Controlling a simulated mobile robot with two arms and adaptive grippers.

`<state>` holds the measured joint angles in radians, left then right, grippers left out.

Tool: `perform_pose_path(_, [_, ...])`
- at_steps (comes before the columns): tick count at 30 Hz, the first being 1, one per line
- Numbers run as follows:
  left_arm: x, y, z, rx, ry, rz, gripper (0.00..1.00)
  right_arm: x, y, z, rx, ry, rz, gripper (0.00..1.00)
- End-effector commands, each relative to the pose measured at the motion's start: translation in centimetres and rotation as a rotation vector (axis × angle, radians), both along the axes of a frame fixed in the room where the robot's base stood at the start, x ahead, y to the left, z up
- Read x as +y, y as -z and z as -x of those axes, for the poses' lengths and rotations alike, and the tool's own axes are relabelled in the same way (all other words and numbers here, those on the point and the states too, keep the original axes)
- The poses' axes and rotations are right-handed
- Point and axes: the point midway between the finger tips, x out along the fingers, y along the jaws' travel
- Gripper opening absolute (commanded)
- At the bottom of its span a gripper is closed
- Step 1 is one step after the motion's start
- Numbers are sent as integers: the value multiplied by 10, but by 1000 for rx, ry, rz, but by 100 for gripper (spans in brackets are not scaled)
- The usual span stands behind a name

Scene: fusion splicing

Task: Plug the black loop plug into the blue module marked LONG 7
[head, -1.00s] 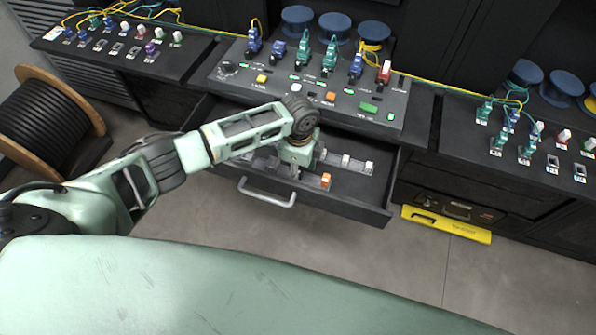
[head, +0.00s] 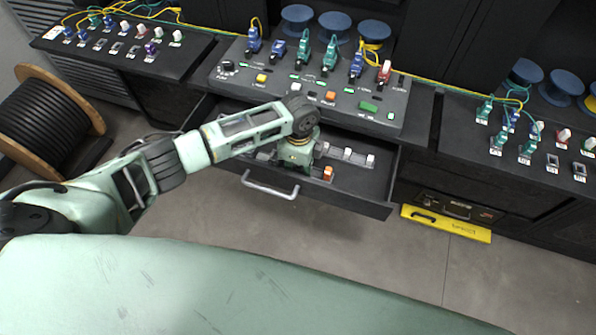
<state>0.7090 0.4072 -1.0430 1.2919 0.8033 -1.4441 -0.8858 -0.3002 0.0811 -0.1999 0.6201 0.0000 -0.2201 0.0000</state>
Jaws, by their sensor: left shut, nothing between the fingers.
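My left gripper (head: 293,163) points down into the open drawer (head: 365,195) under the centre console. It is shut and seen from above, its fingertips mostly hidden by the wrist; nothing shows in it. Blue modules stand on the centre console, one at its left end (head: 253,42), one beside it (head: 278,49) and one right of centre (head: 356,66). Their labels are too small to read, so I cannot tell which is LONG 7. I cannot make out the black loop plug. My right gripper is out of view.
The drawer holds small white (head: 370,160) and orange (head: 328,173) parts; its handle (head: 270,188) faces me. Side panels with several connectors stand left (head: 110,62) and right (head: 540,170). A black cable reel (head: 45,120) is at the left, a yellow case (head: 446,224) below right.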

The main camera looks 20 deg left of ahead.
Motion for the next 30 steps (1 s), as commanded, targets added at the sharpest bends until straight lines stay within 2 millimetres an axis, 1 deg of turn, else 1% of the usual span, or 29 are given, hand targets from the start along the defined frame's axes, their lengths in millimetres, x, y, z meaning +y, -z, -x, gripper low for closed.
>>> perform_pose_path(24, [0, 0, 0, 0, 0, 0, 0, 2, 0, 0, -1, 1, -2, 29])
perform_pose_path(30, [0, 0, 0, 0, 0, 0, 18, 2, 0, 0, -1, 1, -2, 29])
